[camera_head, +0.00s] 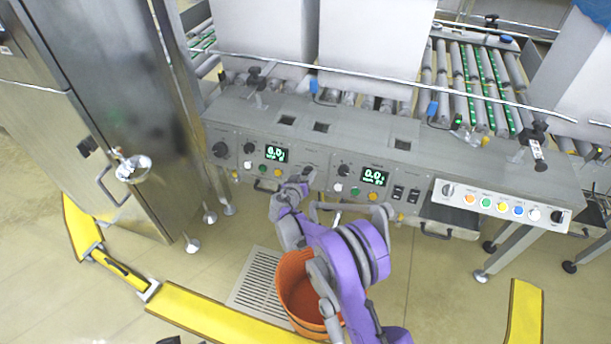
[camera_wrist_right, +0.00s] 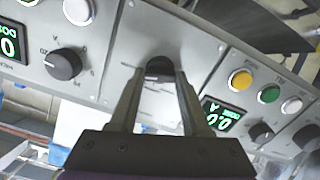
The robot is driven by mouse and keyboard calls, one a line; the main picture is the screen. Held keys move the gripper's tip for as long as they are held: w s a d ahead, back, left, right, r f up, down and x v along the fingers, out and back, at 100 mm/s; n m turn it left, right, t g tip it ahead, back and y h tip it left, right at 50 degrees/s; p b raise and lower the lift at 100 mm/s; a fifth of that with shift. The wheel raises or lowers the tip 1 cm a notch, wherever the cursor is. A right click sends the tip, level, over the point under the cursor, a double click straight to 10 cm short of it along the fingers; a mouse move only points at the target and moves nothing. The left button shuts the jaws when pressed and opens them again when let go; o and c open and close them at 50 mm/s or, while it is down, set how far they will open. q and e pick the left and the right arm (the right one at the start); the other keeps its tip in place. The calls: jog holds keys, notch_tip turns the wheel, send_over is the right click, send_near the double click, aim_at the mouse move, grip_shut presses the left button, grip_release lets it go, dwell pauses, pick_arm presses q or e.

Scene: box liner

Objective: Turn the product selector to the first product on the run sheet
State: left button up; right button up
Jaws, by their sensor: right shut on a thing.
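A grey control panel (camera_head: 325,168) runs along the front of the machine, with dark knobs, coloured buttons and two lit green displays. My right gripper (camera_head: 300,184) is at the panel between the two displays. In the right wrist view my right gripper (camera_wrist_right: 160,85) is shut on a black knob (camera_wrist_right: 160,67), its fingers on either side. The fingers and arm hide this knob in the head view. I cannot read its marks, so I cannot tell if it is the product selector. No run sheet can be made out. My left gripper is not in view.
An orange bin (camera_head: 298,290) stands on the floor under my right arm. A white button box (camera_head: 500,203) juts out at the right. A steel cabinet (camera_head: 110,100) stands at the left. Yellow floor barriers (camera_head: 200,312) lie in front.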

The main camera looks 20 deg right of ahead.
jog(key=shift+n, duration=0.3)
grip_shut()
jog(key=n+b, duration=0.1)
jog(key=n, duration=0.3)
jog(key=n+b, duration=0.1)
jog(key=n, duration=0.4)
jog(key=shift+a+f+n, duration=0.1)
jog(key=shift+n, duration=0.3)
jog(key=n+b, duration=0.1)
jog(key=n, duration=0.9)
jog(key=shift+n+b, duration=0.3)
jog(key=o, duration=1.2)
grip_release()
